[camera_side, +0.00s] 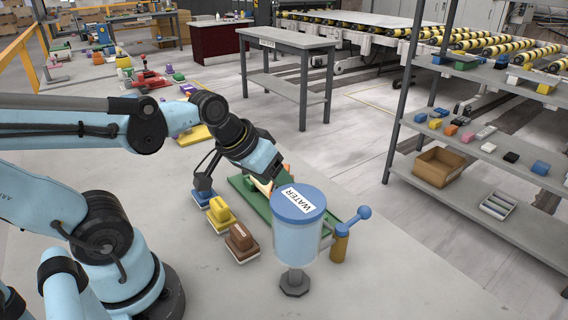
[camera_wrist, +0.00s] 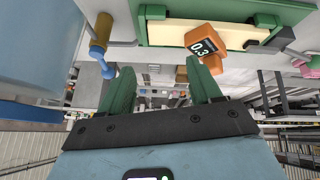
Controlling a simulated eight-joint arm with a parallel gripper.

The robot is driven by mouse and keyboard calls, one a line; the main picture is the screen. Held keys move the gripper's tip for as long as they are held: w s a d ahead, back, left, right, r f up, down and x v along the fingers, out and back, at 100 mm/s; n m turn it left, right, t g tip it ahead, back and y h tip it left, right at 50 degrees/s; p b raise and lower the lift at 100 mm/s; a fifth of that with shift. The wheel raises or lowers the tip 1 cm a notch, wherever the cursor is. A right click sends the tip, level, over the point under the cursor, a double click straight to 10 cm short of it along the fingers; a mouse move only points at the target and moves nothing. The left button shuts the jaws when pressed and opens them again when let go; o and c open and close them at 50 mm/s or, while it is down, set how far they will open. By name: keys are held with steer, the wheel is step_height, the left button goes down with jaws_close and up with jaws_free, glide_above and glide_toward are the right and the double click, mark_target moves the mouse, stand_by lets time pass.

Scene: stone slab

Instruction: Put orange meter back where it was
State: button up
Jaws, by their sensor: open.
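The orange meter (camera_wrist: 203,44) shows in the wrist view with a dark display reading 0.3. It is at the cream strip (camera_wrist: 165,34) of a long green fixture (camera_wrist: 225,10). My gripper (camera_wrist: 160,66) has its two green fingers spread wide with nothing between them. The meter is just past the right fingertip; I cannot tell whether they touch. In the side view the end of my arm is over the green fixture (camera_side: 240,186), and the blue-lidded WATER container (camera_side: 297,238) hides the fingers and most of the area around the meter.
The WATER container stands close in front of my gripper. Beside it is a yellow post with a blue ball handle (camera_side: 364,212). Yellow (camera_side: 220,212) and brown (camera_side: 240,238) blocks sit left of the fixture. A shelf rack (camera_side: 490,160) stands at right. The slab's front right is clear.

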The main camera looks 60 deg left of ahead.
steer(key=shift+s+d+r+m, duration=0.15)
steer(key=shift+d+m, duration=0.15)
steer(key=shift+m, duration=0.5)
steer(key=o, duration=0.3)
steer(key=shift+d+r+m+t, duration=0.1)
steer(key=shift+m+t, duration=0.3)
steer(key=shift+o, duration=0.2)
steer(key=w+a+r+n+g, duration=0.1)
steer(key=w+a+n+g, duration=0.1)
steer(key=w+a+n, duration=0.1)
steer(key=w+a+r+n+g, duration=0.1)
steer(key=w+a+n+g, duration=0.1)
steer(key=w+a+n, duration=0.1)
steer(key=w+a+r+n+g, duration=0.1)
steer(key=w+a+n+g, duration=0.1)
steer(key=w+a+g, duration=0.1)
steer(key=shift+a+r+n, duration=0.1)
steer(key=shift+a+n, duration=0.3)
steer(key=shift+a+f, duration=0.1)
steer(key=shift+f, duration=0.35)
step_height(320, 180, down, 6)
steer(key=shift+r, duration=0.25)
steer(key=shift+s+d+f, duration=0.1)
steer(key=shift+f, duration=1.35)
steer(key=shift+s+d+f, duration=0.1)
steer(key=shift+f, duration=1.3)
